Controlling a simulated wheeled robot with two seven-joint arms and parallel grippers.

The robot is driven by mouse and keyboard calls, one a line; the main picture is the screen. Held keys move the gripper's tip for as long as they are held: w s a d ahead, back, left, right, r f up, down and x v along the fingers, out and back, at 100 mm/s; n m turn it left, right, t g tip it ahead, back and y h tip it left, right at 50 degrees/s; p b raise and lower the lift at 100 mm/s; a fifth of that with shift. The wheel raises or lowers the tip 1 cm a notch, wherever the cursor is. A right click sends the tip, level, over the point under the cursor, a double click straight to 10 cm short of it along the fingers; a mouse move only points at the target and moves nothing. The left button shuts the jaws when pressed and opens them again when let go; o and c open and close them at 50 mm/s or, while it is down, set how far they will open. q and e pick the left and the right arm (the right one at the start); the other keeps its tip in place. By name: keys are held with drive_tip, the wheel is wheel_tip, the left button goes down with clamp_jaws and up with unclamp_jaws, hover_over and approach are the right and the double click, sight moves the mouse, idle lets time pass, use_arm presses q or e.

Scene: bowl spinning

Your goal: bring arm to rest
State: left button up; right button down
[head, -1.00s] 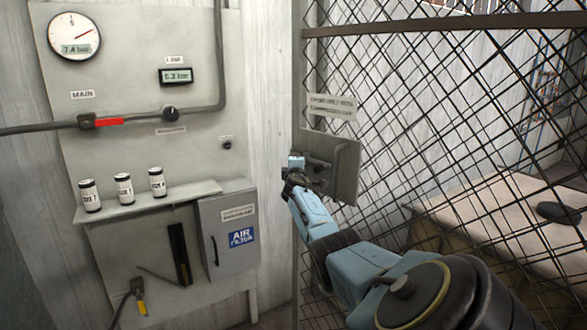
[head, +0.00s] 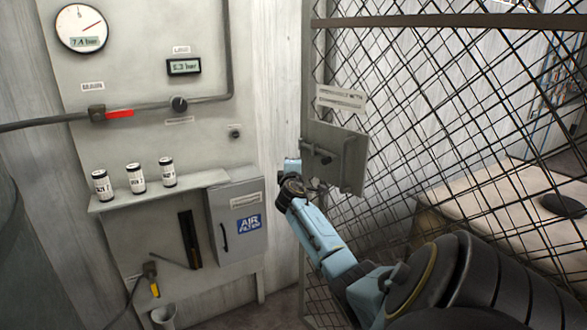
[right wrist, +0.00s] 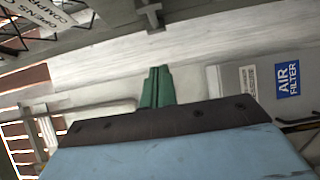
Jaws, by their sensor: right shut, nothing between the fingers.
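My right arm (head: 318,232) reaches in from the lower right in the head view, up toward the latch plate (head: 350,160) on the mesh gate. Its wrist end is just left of and below the plate; I cannot tell whether it touches. My right gripper (right wrist: 157,86) shows green fingers close together in the right wrist view, with nothing held. The fingers cannot be made out in the head view. My left gripper is not in view.
The mesh gate (head: 440,110) stands at right, with a pale slab-like surface (head: 500,200) behind it. At left is a panel with a gauge (head: 82,28), red-handled valve (head: 119,114), shelf of canisters (head: 136,178) and air filter box (head: 236,222).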

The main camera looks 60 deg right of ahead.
drive_tip(key=shift+v, duration=2.2)
drive_tip(key=w+a+f+y, duration=0.1)
drive_tip(key=a+f+y, duration=0.25)
drive_tip(key=f, duration=0.85)
drive_tip(key=s+a+f+g+y, duration=0.15)
drive_tip(key=s+a+f, duration=0.25)
drive_tip(key=a+f, duration=0.45)
drive_tip(key=s+a+f+y, duration=0.3)
drive_tip(key=a+f, duration=0.2)
drive_tip(key=f, duration=0.7)
drive_tip(key=s+a+f+g+y, duration=0.15)
drive_tip(key=s+a+f, duration=0.35)
drive_tip(key=f, duration=0.6)
drive_tip(key=s+a+f+m+g+y, duration=0.1)
drive_tip(key=s+a+f+y, duration=0.1)
drive_tip(key=s+a+f, duration=0.3)
drive_tip(key=s+a+f+m+g+y, duration=0.1)
drive_tip(key=s+a+f, duration=0.4)
drive_tip(key=s+a, duration=0.7)
drive_tip(key=s+a+f+m+g+y, duration=0.1)
drive_tip(key=s+a+f+g+y, duration=0.1)
drive_tip(key=s+a+f, duration=0.4)
drive_tip(key=s+a+y, duration=0.1)
drive_tip(key=s+a, duration=0.2)
drive_tip(key=s, duration=0.4)
drive_tip(key=shift+s+g, duration=0.35)
drive_tip(key=shift+g, duration=0.05)
drive_tip(key=shift+f, duration=0.15)
